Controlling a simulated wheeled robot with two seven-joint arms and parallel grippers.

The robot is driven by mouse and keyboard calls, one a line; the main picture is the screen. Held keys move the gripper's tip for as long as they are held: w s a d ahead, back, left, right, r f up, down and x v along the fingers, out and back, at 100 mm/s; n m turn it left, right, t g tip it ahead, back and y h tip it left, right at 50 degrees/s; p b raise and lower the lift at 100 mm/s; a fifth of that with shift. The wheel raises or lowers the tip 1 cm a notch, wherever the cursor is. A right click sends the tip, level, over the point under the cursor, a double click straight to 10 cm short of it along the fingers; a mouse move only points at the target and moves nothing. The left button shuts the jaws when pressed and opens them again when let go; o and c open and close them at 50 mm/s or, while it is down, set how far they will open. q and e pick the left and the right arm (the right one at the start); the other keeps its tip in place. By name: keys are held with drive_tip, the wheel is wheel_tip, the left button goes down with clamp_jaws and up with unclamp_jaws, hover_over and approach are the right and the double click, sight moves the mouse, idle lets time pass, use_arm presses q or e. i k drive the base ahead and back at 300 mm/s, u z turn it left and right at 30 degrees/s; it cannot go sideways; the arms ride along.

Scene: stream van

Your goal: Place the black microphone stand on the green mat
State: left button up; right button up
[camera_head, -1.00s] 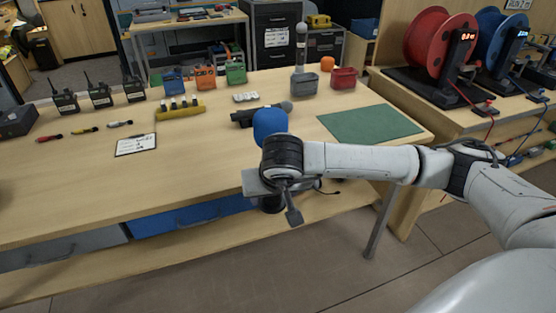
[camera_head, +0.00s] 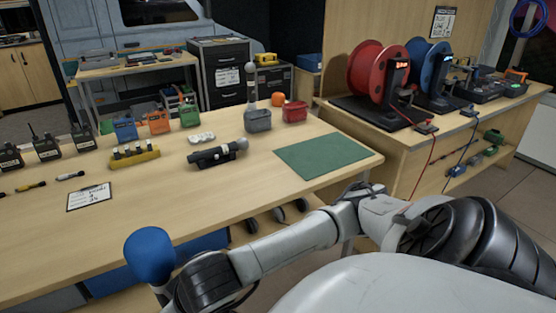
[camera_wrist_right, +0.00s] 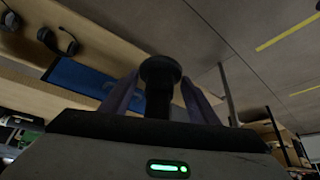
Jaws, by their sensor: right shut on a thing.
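The green mat (camera_head: 322,155) lies bare near the table's right end. My right gripper (camera_wrist_right: 158,98) is shut on a dark round-ended stem (camera_wrist_right: 160,70), seen between its fingers in the right wrist view. In the head view a blue foam ball (camera_head: 149,252) shows at this wrist, in front of the table's near edge, well left of the mat; it looks like the head of the held microphone. The fingers are hidden there. A black elongated device (camera_head: 218,154) with a pale end rests on the table left of the mat; I cannot tell whether it is the stand. My left gripper is out of view.
Behind the mat stand a grey holder (camera_head: 257,121) with an upright microphone and a red holder (camera_head: 294,111). A yellow rack (camera_head: 135,159) and a clipboard (camera_head: 89,197) are further left. Headphones (camera_head: 278,213) hang under the front edge. Cable reels (camera_head: 378,72) occupy the right-hand bench.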

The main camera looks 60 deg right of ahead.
sight(324, 152)
drive_tip(key=u, duration=2.25)
drive_tip(key=k, duration=2.25)
drive_tip(key=z, duration=2.1)
